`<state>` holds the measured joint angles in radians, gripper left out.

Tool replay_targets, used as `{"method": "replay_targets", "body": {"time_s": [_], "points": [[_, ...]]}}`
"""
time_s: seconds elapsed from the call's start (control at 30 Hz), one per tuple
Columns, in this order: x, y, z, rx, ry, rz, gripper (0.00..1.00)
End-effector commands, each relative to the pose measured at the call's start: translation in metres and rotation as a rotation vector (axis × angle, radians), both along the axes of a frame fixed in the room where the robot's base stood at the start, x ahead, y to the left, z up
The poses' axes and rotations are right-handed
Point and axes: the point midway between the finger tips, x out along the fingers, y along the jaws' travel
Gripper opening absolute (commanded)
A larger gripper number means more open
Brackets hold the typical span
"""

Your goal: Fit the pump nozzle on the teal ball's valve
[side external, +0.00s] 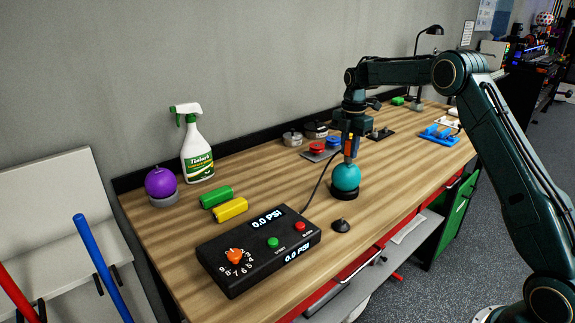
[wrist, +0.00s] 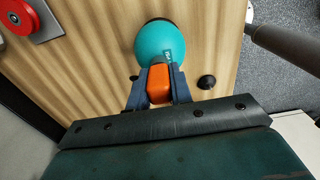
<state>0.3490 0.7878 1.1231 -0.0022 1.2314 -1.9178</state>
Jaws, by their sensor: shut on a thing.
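The teal ball (side external: 345,177) sits in a dark ring holder (side external: 345,192) on the wooden bench; it also shows in the wrist view (wrist: 160,42). My gripper (side external: 349,150) is directly above the ball, pointing down. It is shut on the orange pump nozzle (wrist: 158,84), which shows between the fingers in the wrist view. The nozzle's lower end is at or just above the top of the ball; the valve is hidden, so I cannot tell whether they are joined. A black hose (side external: 318,183) runs from near the gripper to the black pump box (side external: 258,248), whose displays read 0.0 PSI.
A small black cone (side external: 341,226) stands in front of the ball. A purple ball (side external: 160,182), a spray bottle (side external: 196,150), green (side external: 216,197) and yellow (side external: 231,209) blocks are at left. Bare wood lies right of the ball.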

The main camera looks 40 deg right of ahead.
Motion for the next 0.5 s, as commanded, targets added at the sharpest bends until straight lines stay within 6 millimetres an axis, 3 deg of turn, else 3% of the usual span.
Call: {"method": "replay_targets", "body": {"time_s": [0.43, 0.47, 0.5], "points": [[0.0, 0.0, -0.0076, 0.0, 0.0, 0.0, 0.0], [0.0, 0.0, -0.0075, 0.0, -0.001, 0.0, 0.25], [0.0, 0.0, -0.0074, 0.0, -0.001, 0.0, 0.33]]}}
